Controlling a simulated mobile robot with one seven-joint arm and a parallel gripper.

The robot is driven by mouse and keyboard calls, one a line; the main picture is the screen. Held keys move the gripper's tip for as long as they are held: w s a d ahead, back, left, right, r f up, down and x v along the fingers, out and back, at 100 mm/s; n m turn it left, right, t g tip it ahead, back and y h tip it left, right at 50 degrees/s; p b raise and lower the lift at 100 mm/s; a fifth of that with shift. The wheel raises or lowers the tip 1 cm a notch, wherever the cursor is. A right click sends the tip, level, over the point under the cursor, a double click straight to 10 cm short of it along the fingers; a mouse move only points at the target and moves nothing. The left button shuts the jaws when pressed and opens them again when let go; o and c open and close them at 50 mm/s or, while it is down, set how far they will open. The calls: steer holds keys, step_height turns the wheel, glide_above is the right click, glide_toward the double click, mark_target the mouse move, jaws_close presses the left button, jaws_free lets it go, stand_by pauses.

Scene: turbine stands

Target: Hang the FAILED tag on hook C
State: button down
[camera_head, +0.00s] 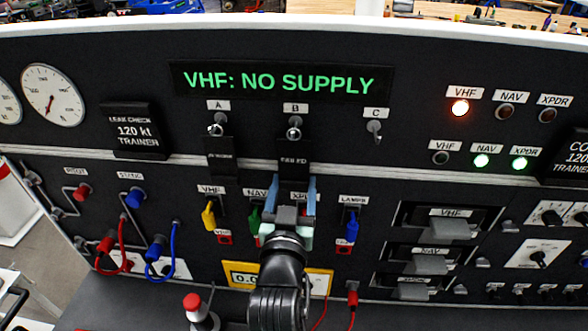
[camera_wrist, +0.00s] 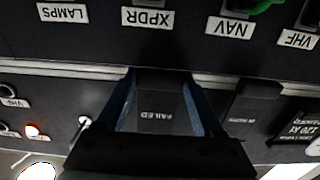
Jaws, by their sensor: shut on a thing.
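The FAILED tag (camera_head: 294,155) is a black plate with pale lettering. It hangs upright below hook B (camera_head: 294,131), with its upper end at the hook. My gripper (camera_head: 293,181) reaches up from below, its blue fingers on either side of the tag, shut on it. In the wrist view, which is upside down, the FAILED tag (camera_wrist: 157,112) sits between the two blue fingers (camera_wrist: 160,95). Hook C (camera_head: 375,130) is to the right of hook B and carries no tag; it also shows in the wrist view (camera_wrist: 80,130).
A second black tag (camera_head: 221,156) hangs under hook A (camera_head: 216,127). A ledge (camera_head: 345,170) crosses the panel below the hooks. Below it are coloured toggles, including a yellow one (camera_head: 209,215) and a blue one (camera_head: 352,225). The display (camera_head: 280,82) reads "VHF: NO SUPPLY".

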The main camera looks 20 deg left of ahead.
steer(key=shift+s+d, duration=0.1)
steer(key=shift+s, duration=0.1)
steer(key=shift+s, duration=0.35)
steer(key=shift+s+d, duration=0.1)
steer(key=shift+s, duration=0.05)
steer(key=shift+p+v, duration=0.55)
steer(key=shift+v, duration=0.7)
